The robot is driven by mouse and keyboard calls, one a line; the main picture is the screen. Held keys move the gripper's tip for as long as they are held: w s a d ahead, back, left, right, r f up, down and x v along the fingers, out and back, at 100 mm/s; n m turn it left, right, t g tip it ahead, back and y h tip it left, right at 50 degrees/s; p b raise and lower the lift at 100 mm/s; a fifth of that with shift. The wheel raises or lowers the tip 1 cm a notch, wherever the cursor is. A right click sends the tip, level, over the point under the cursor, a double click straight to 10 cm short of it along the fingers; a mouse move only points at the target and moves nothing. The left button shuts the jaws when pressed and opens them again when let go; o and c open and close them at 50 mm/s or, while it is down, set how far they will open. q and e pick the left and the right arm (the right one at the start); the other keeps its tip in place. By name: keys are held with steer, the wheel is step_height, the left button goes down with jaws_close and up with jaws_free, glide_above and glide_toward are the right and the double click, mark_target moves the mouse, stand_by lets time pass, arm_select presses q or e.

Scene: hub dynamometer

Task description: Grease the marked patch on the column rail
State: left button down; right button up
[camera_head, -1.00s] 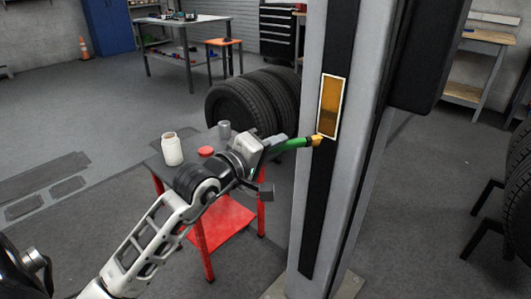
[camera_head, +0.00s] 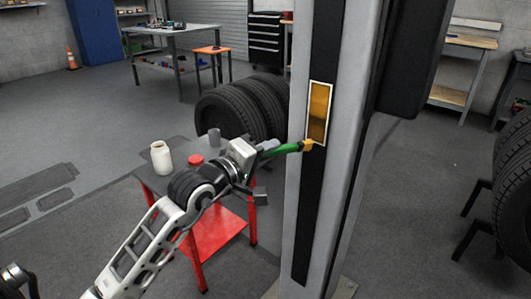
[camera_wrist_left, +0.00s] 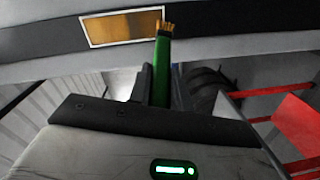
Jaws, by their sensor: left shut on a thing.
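The marked patch (camera_head: 318,113) is an amber rectangle with a white border on the dark rail strip of the column (camera_head: 345,150). My left gripper (camera_head: 268,148) is shut on a green-handled brush (camera_head: 287,149) with yellow-orange bristles. The bristle tip is at the patch's lower edge in the head view; I cannot tell whether it touches. In the left wrist view the brush (camera_wrist_left: 161,70) points up between the fingers (camera_wrist_left: 160,88), its bristles beside the right end of the patch (camera_wrist_left: 125,27). My right gripper is not in view.
A small red-legged table (camera_head: 165,185) stands left of the column, with a white jar (camera_head: 161,158), a red lid (camera_head: 196,160) and a grey cup (camera_head: 214,138) on it. Tires (camera_head: 235,112) stand behind it. More tires (camera_head: 515,190) are at the right. The floor at left is largely open.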

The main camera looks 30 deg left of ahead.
arm_select(q)
steer(key=shift+w, duration=0.6)
steer(key=shift+r, duration=0.15)
steer(key=shift+s+r+p, duration=0.1)
steer(key=shift+r+p, duration=1)
steer(key=shift+r, duration=0.75)
steer(key=shift+r+p, duration=1.05)
steer(key=shift+r, duration=0.8)
steer(key=shift+d+f+b, duration=0.1)
steer(key=shift+f+b, duration=0.05)
steer(key=shift+b, duration=0.3)
step_height(320, 180, down, 8)
steer(key=b, duration=0.8)
steer(key=shift+r, duration=0.35)
